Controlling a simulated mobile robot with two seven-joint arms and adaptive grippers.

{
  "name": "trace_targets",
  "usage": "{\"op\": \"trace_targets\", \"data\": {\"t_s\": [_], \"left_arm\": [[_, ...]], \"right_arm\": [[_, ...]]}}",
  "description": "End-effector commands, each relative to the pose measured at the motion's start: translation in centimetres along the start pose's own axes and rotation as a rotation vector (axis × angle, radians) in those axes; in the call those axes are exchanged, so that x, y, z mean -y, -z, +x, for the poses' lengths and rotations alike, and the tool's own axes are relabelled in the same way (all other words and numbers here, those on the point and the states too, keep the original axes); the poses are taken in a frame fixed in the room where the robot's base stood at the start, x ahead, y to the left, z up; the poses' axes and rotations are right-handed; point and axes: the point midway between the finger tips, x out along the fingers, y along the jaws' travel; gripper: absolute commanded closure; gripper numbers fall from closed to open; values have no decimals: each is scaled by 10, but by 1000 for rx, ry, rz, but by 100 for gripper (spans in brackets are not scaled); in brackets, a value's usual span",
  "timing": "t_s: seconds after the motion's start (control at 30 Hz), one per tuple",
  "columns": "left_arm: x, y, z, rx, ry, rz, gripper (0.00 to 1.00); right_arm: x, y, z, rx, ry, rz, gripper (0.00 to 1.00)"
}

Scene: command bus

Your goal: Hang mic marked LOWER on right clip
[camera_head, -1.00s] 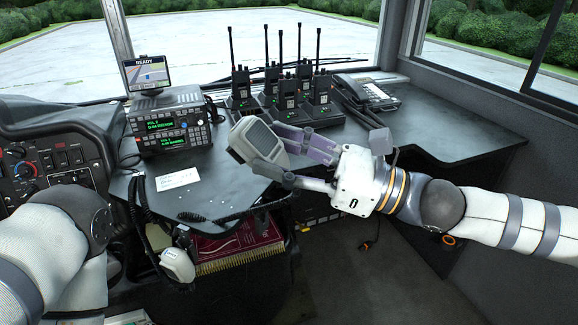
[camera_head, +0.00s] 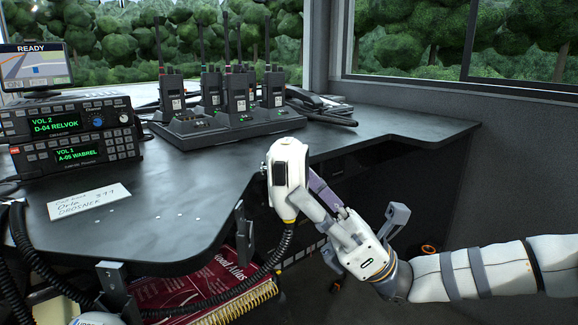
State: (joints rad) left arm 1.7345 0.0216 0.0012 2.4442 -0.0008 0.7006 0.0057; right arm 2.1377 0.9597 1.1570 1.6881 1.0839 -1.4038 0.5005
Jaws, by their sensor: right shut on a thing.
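A white handheld mic (camera_head: 287,165) is held in my right gripper (camera_head: 308,197), upright just off the desk's front edge. Its coiled black cord drops from its lower end and curves down to the left. No marking is readable on it. The right clip (camera_head: 243,232), a small grey bracket, is on the desk edge to the left of and below the held mic, apart from it. The left clip (camera_head: 112,283) is at the lower left, with a second white mic (camera_head: 97,319) partly visible below it. My left gripper is out of view.
Two stacked radios (camera_head: 75,130) with green displays stand on the desk (camera_head: 200,215) at the left. Several handheld radios (camera_head: 238,95) stand in chargers behind. A paper note (camera_head: 90,200) lies in front of the radios. A red road atlas (camera_head: 190,283) is below the desk edge.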

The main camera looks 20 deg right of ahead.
Motion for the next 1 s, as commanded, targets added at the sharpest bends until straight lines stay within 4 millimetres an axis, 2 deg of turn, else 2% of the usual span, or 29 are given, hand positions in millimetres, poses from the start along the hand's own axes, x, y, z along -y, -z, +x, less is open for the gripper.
{"op": "trace_targets", "data": {"t_s": [0.03,0.1,0.37,0.8,1.0], "left_arm": [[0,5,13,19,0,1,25],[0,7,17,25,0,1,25],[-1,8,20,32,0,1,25],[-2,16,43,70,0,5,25],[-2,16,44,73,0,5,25]], "right_arm": [[4,16,-16,9,5,6,70],[6,21,-22,17,4,3,70],[6,28,-23,23,-1,2,70],[13,68,-37,22,1,2,70],[13,70,-38,23,-1,0,70]]}}
